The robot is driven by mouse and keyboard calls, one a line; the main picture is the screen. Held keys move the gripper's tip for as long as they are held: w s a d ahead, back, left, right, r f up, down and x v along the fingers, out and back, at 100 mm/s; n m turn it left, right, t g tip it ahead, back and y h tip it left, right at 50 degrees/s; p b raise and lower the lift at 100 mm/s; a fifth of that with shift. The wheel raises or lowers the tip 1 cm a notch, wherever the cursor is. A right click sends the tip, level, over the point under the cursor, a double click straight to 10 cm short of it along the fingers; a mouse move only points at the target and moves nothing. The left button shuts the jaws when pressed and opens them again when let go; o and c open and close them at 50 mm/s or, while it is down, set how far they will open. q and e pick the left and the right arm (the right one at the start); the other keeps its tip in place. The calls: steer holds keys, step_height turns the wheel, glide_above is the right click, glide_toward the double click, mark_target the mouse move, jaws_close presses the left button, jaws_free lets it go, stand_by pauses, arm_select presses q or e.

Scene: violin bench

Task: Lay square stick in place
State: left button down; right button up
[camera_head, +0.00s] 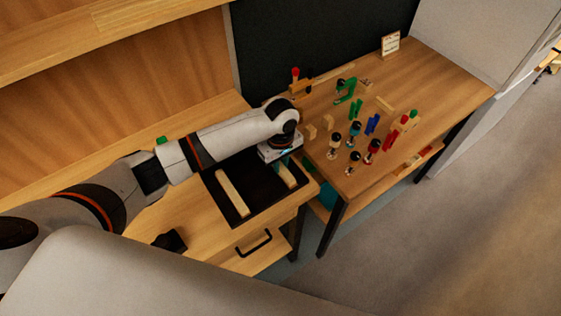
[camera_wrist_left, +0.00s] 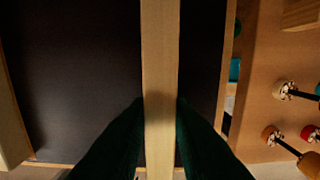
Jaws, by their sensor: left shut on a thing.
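A light wooden square stick (camera_wrist_left: 160,60) runs lengthwise through the left wrist view, between the dark fingers of my left gripper (camera_wrist_left: 160,115). My left gripper (camera_head: 288,160) is shut on it, over the right part of a black mat (camera_head: 252,208). The held stick also shows in the head view (camera_head: 286,174), partly hidden by the gripper. A second wooden stick (camera_head: 232,192) lies on the left part of the mat, and its edge shows at the left of the wrist view (camera_wrist_left: 10,130). I cannot tell whether the held stick touches the mat. My right gripper is not in view.
A second table (camera_head: 440,85) to the right holds several coloured clamps, pegs and small wooden blocks. A gap separates it from the drawer bench (camera_head: 205,235). A small dark object (camera_head: 170,241) lies at the bench's front left. A wooden shelf stands behind.

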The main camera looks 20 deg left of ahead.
mark_target(281, 166)
arm_select(q)
steer(key=shift+f, duration=0.15)
steer(key=c, duration=1.3)
jaws_free()
step_height(281, 166, up, 12)
steer(key=b, duration=0.1)
steer(key=shift+r, duration=0.2)
